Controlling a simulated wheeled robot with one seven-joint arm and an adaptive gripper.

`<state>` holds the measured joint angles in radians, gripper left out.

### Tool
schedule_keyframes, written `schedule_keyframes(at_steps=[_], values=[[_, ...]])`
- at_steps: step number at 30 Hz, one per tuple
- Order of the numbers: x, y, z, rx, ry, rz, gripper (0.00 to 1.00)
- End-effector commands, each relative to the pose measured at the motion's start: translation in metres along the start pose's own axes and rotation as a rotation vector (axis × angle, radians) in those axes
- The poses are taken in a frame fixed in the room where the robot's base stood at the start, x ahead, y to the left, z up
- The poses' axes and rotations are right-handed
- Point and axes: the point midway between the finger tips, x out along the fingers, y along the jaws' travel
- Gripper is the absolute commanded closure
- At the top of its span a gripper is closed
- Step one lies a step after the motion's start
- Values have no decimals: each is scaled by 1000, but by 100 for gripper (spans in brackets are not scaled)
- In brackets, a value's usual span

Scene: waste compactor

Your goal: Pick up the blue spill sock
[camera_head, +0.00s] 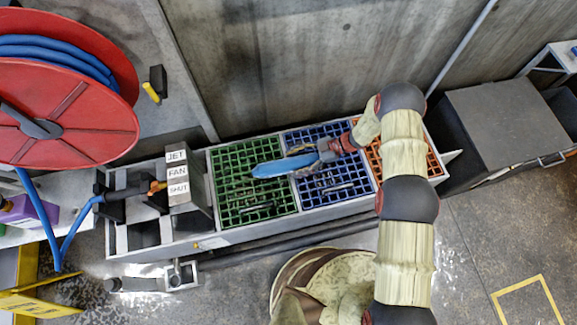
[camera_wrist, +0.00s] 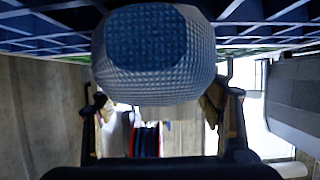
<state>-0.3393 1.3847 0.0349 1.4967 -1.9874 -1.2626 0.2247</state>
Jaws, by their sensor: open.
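The blue spill sock (camera_head: 281,166) lies across the green grate (camera_head: 232,195) and the blue grate (camera_head: 345,192), its long side pointing left. My gripper (camera_head: 308,157) is at the sock's right end, low over the blue grate. In the wrist view the sock (camera_wrist: 155,75) shows its textured, rounded end close up, with a darker blue end face. My gripper (camera_wrist: 157,108) is open there, with one finger on either side of the sock. Whether the fingers touch it I cannot tell. The sock's right end is partly hidden by the gripper in the head view.
An orange grate (camera_head: 436,163) is at the right of the row, partly behind my arm. A block labelled JET, FAN, SHUT (camera_head: 177,172) stands left of the green grate. A red hose reel (camera_head: 75,115) is at the far left. A concrete wall (camera_head: 300,60) runs behind.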

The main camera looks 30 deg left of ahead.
Motion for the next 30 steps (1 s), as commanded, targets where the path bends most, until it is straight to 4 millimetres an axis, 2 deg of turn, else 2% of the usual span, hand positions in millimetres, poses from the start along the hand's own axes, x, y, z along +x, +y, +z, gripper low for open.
schedule_keyframes(at_steps=[3,9,30], values=[[10,0,0,-2,-1,0,34],[10,1,-1,-2,-1,1,34],[10,0,0,-1,-1,1,73]])
